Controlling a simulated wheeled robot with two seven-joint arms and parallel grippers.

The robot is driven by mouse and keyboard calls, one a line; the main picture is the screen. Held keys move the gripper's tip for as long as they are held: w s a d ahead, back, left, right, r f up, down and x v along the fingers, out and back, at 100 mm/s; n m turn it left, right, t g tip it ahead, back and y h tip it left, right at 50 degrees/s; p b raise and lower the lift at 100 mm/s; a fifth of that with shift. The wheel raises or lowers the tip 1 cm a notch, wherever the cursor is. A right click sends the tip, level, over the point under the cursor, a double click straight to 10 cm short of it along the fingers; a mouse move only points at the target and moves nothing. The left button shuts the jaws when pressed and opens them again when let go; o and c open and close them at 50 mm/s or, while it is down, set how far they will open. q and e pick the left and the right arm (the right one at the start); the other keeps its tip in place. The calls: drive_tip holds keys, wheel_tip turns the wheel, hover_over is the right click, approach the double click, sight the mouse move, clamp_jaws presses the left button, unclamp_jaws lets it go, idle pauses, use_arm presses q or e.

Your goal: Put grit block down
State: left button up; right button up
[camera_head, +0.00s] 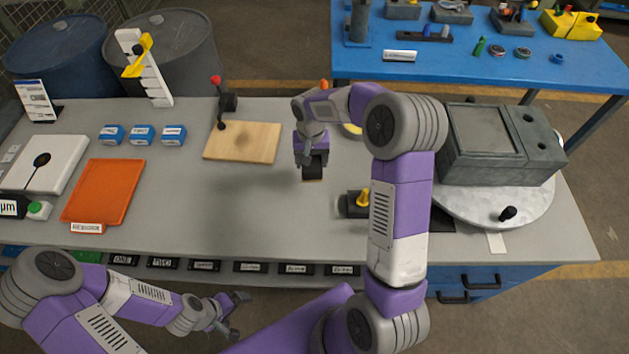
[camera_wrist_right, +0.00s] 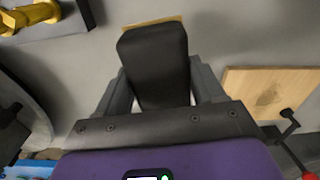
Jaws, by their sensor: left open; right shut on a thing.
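The grit block (camera_head: 313,172) is a black block with a tan strip showing at its lower edge. It is between the fingers of my right gripper (camera_head: 312,162), which is shut on it over the middle of the grey bench. In the right wrist view the black block (camera_wrist_right: 155,65) fills the space between the two fingers, with the tan edge (camera_wrist_right: 150,22) beyond it. I cannot tell whether its underside touches the bench. My left gripper (camera_head: 232,308) is open and empty in front of the bench's near edge.
A wooden board (camera_head: 242,142) lies left of the right gripper, with a red-knobbed lever behind it. Blue labelled blocks (camera_head: 142,134) and an orange tray (camera_head: 104,192) are further left. A dark fixture with a yellow part (camera_head: 353,203) is close on the right.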

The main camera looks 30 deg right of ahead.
sight(316, 166)
drive_tip(key=shift+w+d+f+m, duration=0.25)
drive_tip(key=shift+d+f, duration=0.05)
drive_tip(key=shift+d, duration=0.15)
drive_tip(key=shift+w+d+f+m, duration=0.2)
drive_tip(key=shift+d+f+m, duration=0.05)
drive_tip(key=shift+d, duration=0.2)
wheel_tip(316, 166, down, 4)
drive_tip(key=shift+f+b, duration=0.2)
drive_tip(key=shift+b, duration=0.3)
drive_tip(key=shift+w+f+b, duration=0.1)
drive_tip(key=shift+f+b, duration=0.2)
drive_tip(key=shift+f, duration=1.9)
drive_tip(key=shift+f, duration=0.1)
drive_tip(key=o, duration=1.3)
wheel_tip(316, 166, up, 12)
drive_tip(key=shift+r+p, duration=0.15)
drive_tip(key=shift+p, duration=0.75)
